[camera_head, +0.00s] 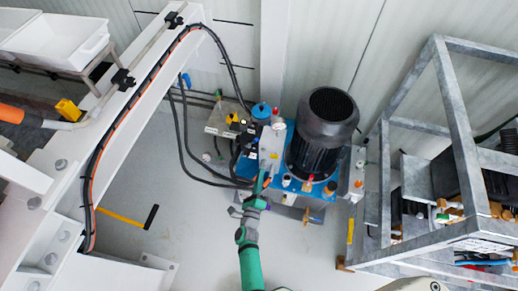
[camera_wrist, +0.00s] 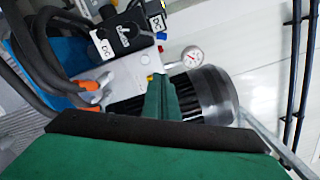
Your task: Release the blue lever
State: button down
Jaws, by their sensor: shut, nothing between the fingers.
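My gripper (camera_head: 263,180) is at the front of the blue pump unit (camera_head: 318,189), in front of the light grey valve block (camera_head: 271,147). In the wrist view its green fingers (camera_wrist: 161,98) are together and empty, pointing toward the grey block (camera_wrist: 118,74) and the dark motor (camera_wrist: 205,92). I cannot clearly make out a blue lever at the fingertips; the fingers and hand hide part of the block. A small blue part (camera_head: 186,80) shows beside the white beam, and a round blue cap (camera_head: 262,111) sits on the unit.
The tall black motor (camera_head: 328,120) stands right of the block. A pressure gauge (camera_wrist: 192,57) and black hoses (camera_wrist: 50,52) are close to the hand. A grey metal frame (camera_head: 462,130) stands at the right, a white beam (camera_head: 130,105) at the left. The floor (camera_head: 195,235) at front left is mostly clear.

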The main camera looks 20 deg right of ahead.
jog(key=shift+w+d+m, duration=0.3)
jog(key=shift+w+d, duration=0.05)
jog(key=shift+w, duration=0.1)
jog(key=x, duration=0.9)
jog(key=shift+d, duration=0.15)
jog(key=shift+w+a+r, duration=0.5)
jog(key=shift+w+a, duration=0.05)
jog(key=shift+w, duration=0.2)
jog(key=shift+w+a+r, duration=0.45)
jog(key=shift+w+a, duration=0.05)
jog(key=shift+w, duration=0.3)
jog(key=shift+d, duration=0.2)
